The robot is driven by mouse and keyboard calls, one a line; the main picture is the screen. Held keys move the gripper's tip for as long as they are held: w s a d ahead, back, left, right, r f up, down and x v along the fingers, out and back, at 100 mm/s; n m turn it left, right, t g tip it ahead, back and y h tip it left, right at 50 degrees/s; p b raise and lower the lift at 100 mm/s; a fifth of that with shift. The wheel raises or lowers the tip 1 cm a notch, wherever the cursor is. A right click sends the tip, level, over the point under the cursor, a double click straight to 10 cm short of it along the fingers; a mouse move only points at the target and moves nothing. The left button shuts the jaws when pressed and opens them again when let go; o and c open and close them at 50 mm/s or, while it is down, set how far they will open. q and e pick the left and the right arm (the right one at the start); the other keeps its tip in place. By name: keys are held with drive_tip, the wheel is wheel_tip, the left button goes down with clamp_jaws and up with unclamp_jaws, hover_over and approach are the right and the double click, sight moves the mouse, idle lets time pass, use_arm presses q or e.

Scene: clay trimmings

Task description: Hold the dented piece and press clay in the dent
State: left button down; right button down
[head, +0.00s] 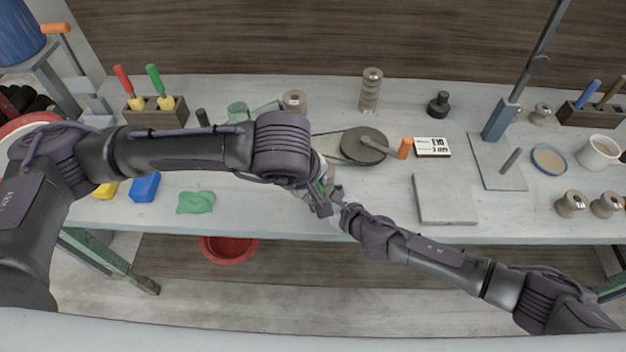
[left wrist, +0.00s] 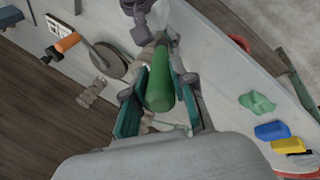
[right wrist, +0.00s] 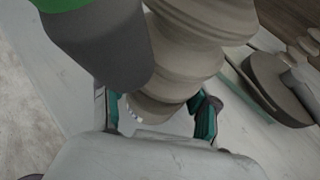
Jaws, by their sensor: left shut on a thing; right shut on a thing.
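A beige, ridged, spool-like piece (right wrist: 188,45) stands in my right gripper (right wrist: 158,102), which is shut on its narrow lower end. A tool with a green handle (left wrist: 160,88) and a thick dark grey end (right wrist: 105,45) is in my left gripper (left wrist: 158,74), which is shut on it. In the right wrist view the grey end overlaps the beige piece's left side; I cannot tell if they touch. No dent shows. In the head view both grippers meet above the table's middle, and my left arm hides much of them. A green lump (head: 195,202) lies on the table.
The table (head: 270,218) also bears a dark disc (head: 364,146) with an orange-ended arm, a grey slab (head: 445,200), blue (head: 145,188) and yellow blocks, and several spool-like pieces (head: 370,90). A pole stand (head: 500,120) rises at the right. A red bowl (head: 230,250) sits below the front edge.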

use_arm(q)
drive_tip(key=s+r, duration=0.2)
drive_tip(key=s, duration=0.3)
drive_tip(key=shift+s+r, duration=0.25)
drive_tip(key=shift+r, duration=0.1)
idle(0.4)
use_arm(e)
drive_tip(key=shift+c, duration=1)
unclamp_jaws()
drive_tip(key=v, duration=1.2)
drive_tip(key=shift+s+f, duration=0.1)
